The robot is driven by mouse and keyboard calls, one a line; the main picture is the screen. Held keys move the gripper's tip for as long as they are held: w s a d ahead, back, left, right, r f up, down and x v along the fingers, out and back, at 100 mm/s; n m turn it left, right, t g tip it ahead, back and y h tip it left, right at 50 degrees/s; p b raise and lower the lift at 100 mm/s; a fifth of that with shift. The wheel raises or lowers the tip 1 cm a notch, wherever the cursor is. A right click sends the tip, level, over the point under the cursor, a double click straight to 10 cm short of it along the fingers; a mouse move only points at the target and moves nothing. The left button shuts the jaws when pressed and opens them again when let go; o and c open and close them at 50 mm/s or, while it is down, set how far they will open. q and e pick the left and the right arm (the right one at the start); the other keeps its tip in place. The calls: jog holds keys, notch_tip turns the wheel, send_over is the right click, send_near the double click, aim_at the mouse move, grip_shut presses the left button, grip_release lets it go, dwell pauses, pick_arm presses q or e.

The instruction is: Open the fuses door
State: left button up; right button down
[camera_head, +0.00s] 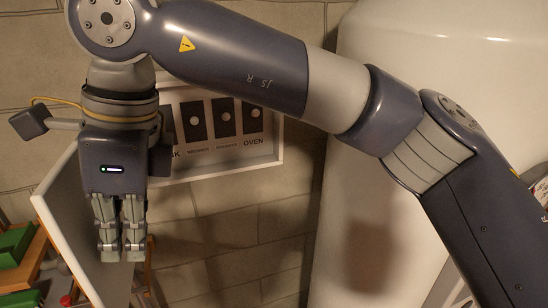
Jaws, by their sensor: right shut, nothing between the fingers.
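The white fuse box (268,150) is on the brick wall behind my right arm. Its panel shows several dark switches with labels under them; "OVEN" is readable at the right. A pale panel that looks like the fuses door (66,215) stands swung out from the box's left side, toward the camera. My right gripper (121,250) points down in front of the door's inner face, with its fingers together and nothing between them. Whether it touches the door I cannot tell. The gripper and arm hide the box's left part and the hinge side. My left gripper is out of view.
A large white rounded tank (350,210) stands to the right of the box, partly behind my right arm. A wooden rack with green boxes (14,245) is at the lower left, close to the door. Bare brick wall (215,235) lies below the box.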

aim_at(86, 231)
jog(key=shift+s+a+m, duration=0.2)
jog(key=shift+a+m, duration=0.15)
jog(key=shift+a, duration=0.35)
jog(key=shift+s+a+m, duration=0.2)
jog(key=shift+a+m, duration=0.1)
jog(key=shift+a, duration=0.4)
jog(key=shift+s+a+m, duration=0.2)
jog(key=shift+a+m, duration=0.15)
jog(key=shift+a, duration=0.35)
jog(key=shift+d, duration=0.15)
